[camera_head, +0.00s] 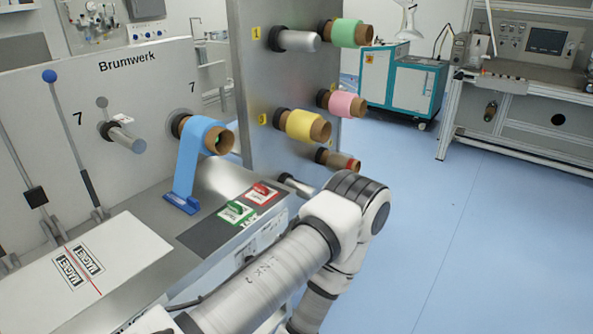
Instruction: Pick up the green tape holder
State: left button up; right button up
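The green tape roll (348,33) sits on a brown core, on a peg at the top right of the upright metal panel (262,85). Its brown core end sticks out to the right. Neither of my grippers is in view. One of my arms reaches up from the bottom, and its elbow is below the panel. The rest of that arm bends down and is cut off by the lower edge. Nothing covers the green tape roll.
The panel also holds a yellow roll (300,124), a pink roll (342,102), a nearly bare core (343,161) and an empty peg (297,41). A blue roll (201,134) hangs over the machine at left. A teal cabinet (402,84) stands behind. Blue floor (480,230) is clear at right.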

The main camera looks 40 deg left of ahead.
aim_at(235, 212)
jog(key=i+l+u, duration=0.1)
jog(key=i+u, duration=0.35)
jog(key=i+l+u, duration=0.3)
jog(key=i+u, duration=0.2)
jog(key=i+l+u, duration=0.9)
jog(key=l, duration=0.2)
jog(key=k+j, duration=0.05)
jog(key=k, duration=0.05)
